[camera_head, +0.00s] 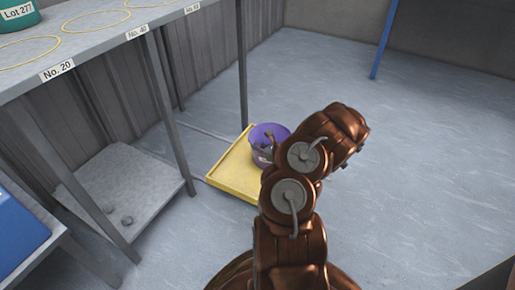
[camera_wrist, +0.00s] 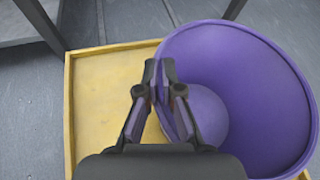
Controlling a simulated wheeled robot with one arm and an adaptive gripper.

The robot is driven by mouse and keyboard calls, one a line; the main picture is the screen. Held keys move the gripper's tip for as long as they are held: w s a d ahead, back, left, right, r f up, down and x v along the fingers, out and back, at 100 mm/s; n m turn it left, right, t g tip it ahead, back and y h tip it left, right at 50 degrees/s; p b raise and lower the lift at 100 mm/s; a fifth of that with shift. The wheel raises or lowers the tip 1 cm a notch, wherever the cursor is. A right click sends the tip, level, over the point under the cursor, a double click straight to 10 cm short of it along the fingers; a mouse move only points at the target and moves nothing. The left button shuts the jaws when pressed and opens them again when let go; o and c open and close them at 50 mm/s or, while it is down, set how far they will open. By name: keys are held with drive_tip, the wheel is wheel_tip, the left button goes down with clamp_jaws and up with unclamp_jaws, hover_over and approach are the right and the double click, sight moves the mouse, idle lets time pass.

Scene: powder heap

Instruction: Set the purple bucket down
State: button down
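The purple bucket (camera_head: 261,155) is at the right part of a shallow yellow tray (camera_head: 232,172) on the floor. It has a white label. In the wrist view the bucket (camera_wrist: 262,80) shows its open mouth and its round floor, and looks empty. My gripper (camera_wrist: 160,72) is shut on the bucket's left wall at the rim, one finger inside and one outside. The bucket looks upright over the tray (camera_wrist: 98,120); I cannot tell whether its base touches it. In the head view my arm hides part of the tray and the gripper is barely visible.
A grey table with tags such as No. 20 (camera_head: 57,70) and No. 40 stands at left, its leg (camera_head: 242,65) close behind the tray. A low grey shelf (camera_head: 125,190) is left of the tray. A blue box (camera_head: 18,230) is at lower left. Floor at right is clear.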

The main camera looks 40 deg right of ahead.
drive_tip(key=c, duration=1.3)
unclamp_jaws()
